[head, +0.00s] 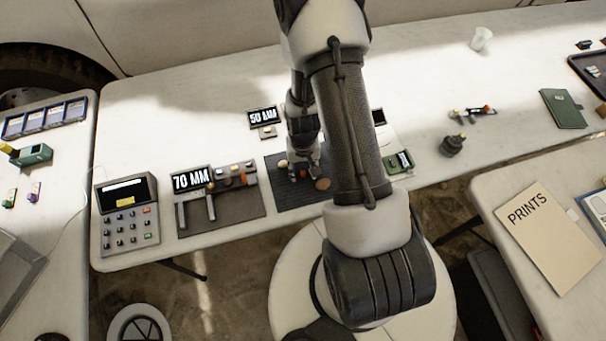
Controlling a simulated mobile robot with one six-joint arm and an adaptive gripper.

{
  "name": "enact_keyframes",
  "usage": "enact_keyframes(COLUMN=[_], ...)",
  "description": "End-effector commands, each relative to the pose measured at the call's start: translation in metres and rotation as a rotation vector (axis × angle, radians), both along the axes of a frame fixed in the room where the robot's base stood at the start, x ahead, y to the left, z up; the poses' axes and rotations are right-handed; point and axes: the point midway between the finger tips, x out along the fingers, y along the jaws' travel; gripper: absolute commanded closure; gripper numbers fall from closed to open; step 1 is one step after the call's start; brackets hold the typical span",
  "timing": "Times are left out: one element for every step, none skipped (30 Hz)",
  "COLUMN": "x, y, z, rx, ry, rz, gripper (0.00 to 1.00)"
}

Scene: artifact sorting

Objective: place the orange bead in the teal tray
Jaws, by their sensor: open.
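My gripper (300,172) points down over a dark ribbed mat (290,200) in the middle of the table. It is open, and its fingertips are close to the mat among small pieces. A pale round piece (283,163) lies left of the fingers and a flat brown disc (322,184) lies to their right. I cannot tell which small piece is the orange bead; the fingers and arm may hide it. No tray is clearly teal here. A small green device or box (399,162) sits right of my arm, partly hidden by it.
Left of the mat stand a "70 MM" display (192,180), a caliper-like fixture (197,210) and a grey keypad box (125,213). A "50 MM" display (263,117) stands behind. A dark weight-like object (452,145) is at right.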

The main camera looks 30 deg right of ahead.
Motion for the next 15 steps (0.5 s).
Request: enact_keyframes(x=[-0.0002,0.0001,0.0004,0.0005,0.0005,0.0005,0.0005,0.0004,0.0004,0.0004,0.0004,0.0004,0.0004,0.0003,0.0004], y=[-0.0001,-0.0002,-0.0003,-0.0003,-0.0003,-0.0003,-0.0003,-0.0003,-0.0004,-0.0004,-0.0004,-0.0004,-0.0004,-0.0003,-0.0004], z=[-0.0055,-0.0060,-0.0058,-0.0053,-0.0049,-0.0046,-0.0046,-0.0045,-0.0045,-0.0045,-0.0045,-0.0044,-0.0044,-0.0044,-0.0044], rx=[0.000,0.000,-0.001,-0.001,-0.001,-0.001,-0.001,-0.001,-0.001,-0.001,-0.001,-0.001,-0.001,0.000,0.000], ry=[0.000,-0.001,-0.002,-0.002,-0.002,-0.002,-0.002,-0.002,-0.002,-0.002,-0.002,-0.002,-0.002,-0.001,-0.001], rz=[-0.001,-0.001,-0.001,-0.001,-0.001,0.000,0.000,0.000,0.000,0.000,0.000,0.000,0.000,0.000,0.000], gripper=[0.59,0.59,0.59,0.59,0.59,0.59,0.59,0.60,0.63,0.65,0.67,0.70,0.72,0.74,0.77])
